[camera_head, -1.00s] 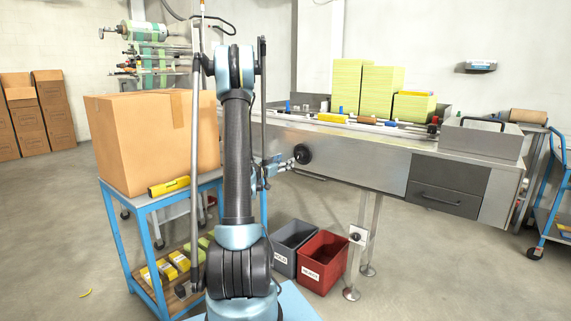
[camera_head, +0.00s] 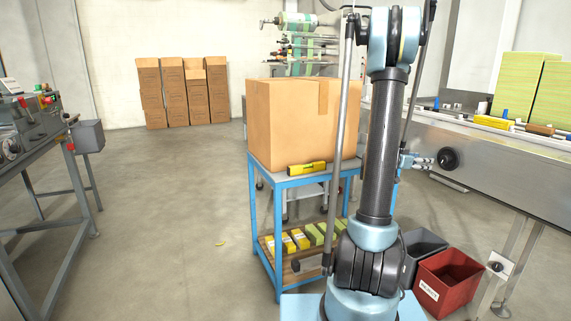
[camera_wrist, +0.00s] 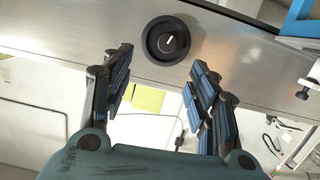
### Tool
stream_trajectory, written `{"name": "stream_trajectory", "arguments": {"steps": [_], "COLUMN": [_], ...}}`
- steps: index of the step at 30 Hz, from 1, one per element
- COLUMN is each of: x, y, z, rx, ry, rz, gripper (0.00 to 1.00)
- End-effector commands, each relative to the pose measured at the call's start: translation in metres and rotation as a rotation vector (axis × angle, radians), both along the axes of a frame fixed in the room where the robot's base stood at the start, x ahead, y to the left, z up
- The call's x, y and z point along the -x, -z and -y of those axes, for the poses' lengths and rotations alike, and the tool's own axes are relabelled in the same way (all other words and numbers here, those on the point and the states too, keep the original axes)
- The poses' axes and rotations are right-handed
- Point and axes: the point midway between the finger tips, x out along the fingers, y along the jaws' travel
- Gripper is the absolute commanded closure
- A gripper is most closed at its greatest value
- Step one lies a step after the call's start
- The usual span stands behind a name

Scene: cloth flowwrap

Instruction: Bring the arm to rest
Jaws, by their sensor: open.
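My gripper (camera_wrist: 158,85) is open and empty in the wrist view, its two dark fingers spread apart. Beyond them is the steel side of the machine (camera_wrist: 75,28) with a round black knob (camera_wrist: 167,41). In the head view my arm stands upright right of centre, and my gripper (camera_head: 424,162) shows small and partly hidden at its right, near the black knob (camera_head: 448,159) in the picture. I cannot tell the exact gap between the gripper and the machine.
A blue cart (camera_head: 283,182) bears a large cardboard box (camera_head: 285,120). A grey bin (camera_head: 425,245) and a red bin (camera_head: 455,285) stand on the floor right of my arm. A bench (camera_head: 35,150) is at the far left. The floor between bench and cart is mostly clear.

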Motion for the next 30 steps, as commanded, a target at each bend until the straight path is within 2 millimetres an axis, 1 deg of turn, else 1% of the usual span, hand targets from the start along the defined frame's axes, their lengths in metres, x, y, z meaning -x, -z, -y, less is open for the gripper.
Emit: {"name": "stream_trajectory", "arguments": {"steps": [1,7,14,23,30], "x": [0.007,0.034,0.069,0.121,0.167], "y": [-0.003,-0.007,-0.005,0.008,0.025], "z": [-0.009,-0.042,-0.083,-0.142,-0.192], "rx": [-0.021,-0.107,-0.210,-0.340,-0.441], "ry": [-0.007,-0.033,-0.088,-0.205,-0.333], "rz": [-0.023,-0.134,-0.266,-0.447,-0.591], "gripper": [0.46,0.46,0.46,0.46,0.46]}}
